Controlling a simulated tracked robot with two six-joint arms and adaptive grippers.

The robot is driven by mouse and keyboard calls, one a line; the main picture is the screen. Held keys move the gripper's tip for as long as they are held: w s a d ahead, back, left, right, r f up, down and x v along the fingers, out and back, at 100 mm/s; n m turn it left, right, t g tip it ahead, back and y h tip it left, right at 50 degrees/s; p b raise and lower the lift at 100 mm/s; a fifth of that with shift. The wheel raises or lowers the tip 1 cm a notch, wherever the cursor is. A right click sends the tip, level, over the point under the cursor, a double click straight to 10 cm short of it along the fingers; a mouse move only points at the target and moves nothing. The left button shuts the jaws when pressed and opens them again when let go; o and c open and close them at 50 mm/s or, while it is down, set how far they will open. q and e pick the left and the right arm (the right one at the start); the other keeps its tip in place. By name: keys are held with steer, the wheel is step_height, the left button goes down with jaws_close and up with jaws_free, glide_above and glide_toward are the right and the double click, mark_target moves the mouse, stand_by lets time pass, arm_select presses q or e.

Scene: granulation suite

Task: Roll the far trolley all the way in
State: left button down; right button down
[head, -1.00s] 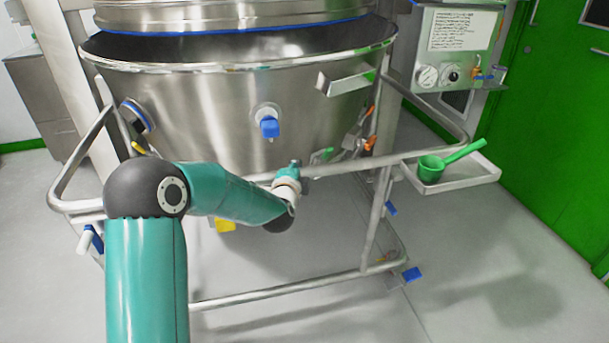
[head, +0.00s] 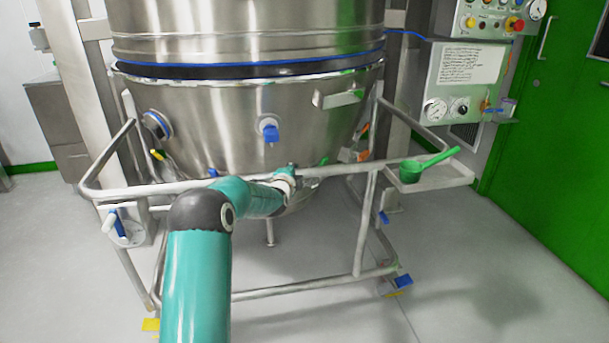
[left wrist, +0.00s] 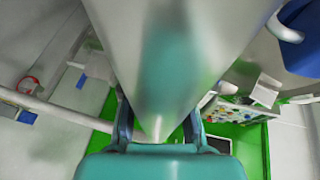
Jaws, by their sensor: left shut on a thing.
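The trolley is a tubular steel frame with a front push rail (head: 345,168), carrying a wide conical steel bowl (head: 215,112). The bowl stands beneath a steel upper vessel (head: 245,22) with a blue seal; a dark gap shows between the bowl's rim and the seal. My left gripper (head: 288,178) is shut on the push rail near its middle, its fingertips partly hidden by the wrist. In the left wrist view, the gripper (left wrist: 158,130) closes around a blurred pale bar that fills the middle. My right gripper is not in view.
A side tray (head: 445,179) on the trolley's right holds a green scoop (head: 412,171). A control panel (head: 462,80) with gauges hangs on the right, near a green door (head: 560,150). Blue-pedalled castors (head: 403,281) stand at the frame's feet. The floor (head: 470,270) at right is clear.

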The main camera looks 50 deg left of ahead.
arm_select(q)
steer(key=shift+w+d+r, duration=0.1)
steer(key=shift+w+r, duration=0.1)
steer(key=shift+r, duration=0.3)
steer(key=c, duration=1)
jaws_free()
steer(key=shift+o, duration=1)
steer(key=shift+f, duration=0.15)
steer(key=shift+s, duration=0.15)
steer(key=v, duration=1.1)
steer(key=shift+s+d, duration=0.2)
steer(key=shift+d, duration=0.2)
